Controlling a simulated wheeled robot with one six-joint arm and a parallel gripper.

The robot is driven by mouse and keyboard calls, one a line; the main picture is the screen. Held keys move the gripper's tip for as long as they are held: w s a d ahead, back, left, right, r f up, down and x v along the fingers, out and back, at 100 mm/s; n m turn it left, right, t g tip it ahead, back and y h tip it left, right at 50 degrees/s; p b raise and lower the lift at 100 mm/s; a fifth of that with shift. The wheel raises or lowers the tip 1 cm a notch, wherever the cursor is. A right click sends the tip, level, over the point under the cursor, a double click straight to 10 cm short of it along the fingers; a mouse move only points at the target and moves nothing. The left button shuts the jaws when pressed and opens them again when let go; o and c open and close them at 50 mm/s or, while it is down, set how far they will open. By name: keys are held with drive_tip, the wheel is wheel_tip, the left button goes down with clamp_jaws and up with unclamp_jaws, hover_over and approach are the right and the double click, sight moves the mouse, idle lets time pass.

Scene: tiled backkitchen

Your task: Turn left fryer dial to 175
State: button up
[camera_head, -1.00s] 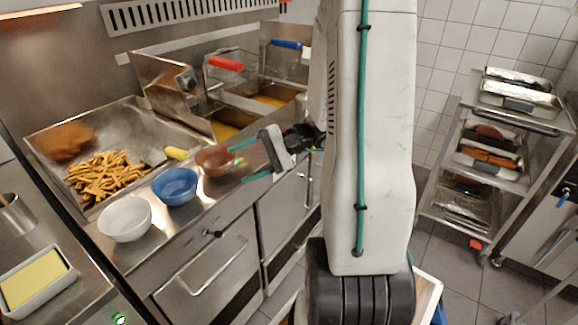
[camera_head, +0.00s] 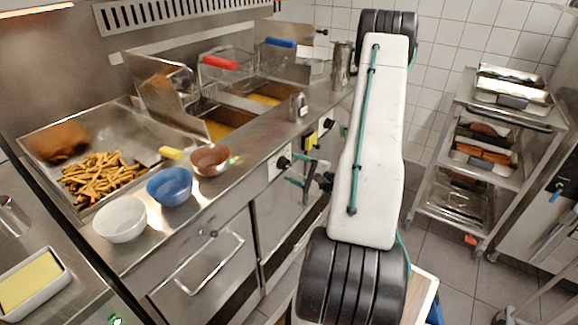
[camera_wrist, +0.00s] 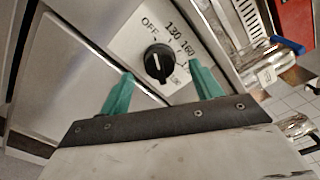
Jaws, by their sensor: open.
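The black fryer dial (camera_wrist: 158,63) sits on a pale plate marked OFF, 130, 160 and a further mark partly hidden by the dial and a finger. Its white line points up the picture, about between OFF and 130. In the head view the left dial (camera_head: 283,162) is on the fryer's front panel. My gripper (camera_wrist: 161,68) is open, with one green finger to each side of the dial in the wrist view. In the head view my gripper (camera_head: 290,169) is close in front of that panel. I cannot tell if the fingers touch the dial.
Above the panel are fryer vats with a red-handled basket (camera_head: 219,63) and a blue-handled one (camera_head: 281,43). Brown (camera_head: 209,160), blue (camera_head: 171,187) and white bowls (camera_head: 121,219) line the counter edge. A tray trolley (camera_head: 487,150) stands right. A metal shaker (camera_head: 298,107) stands near the panel.

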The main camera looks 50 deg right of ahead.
drive_tip(key=shift+w+a, duration=0.15)
drive_tip(key=shift+w, duration=1.3)
drive_tip(key=c, duration=1)
drive_tip(key=shift+o, duration=0.2)
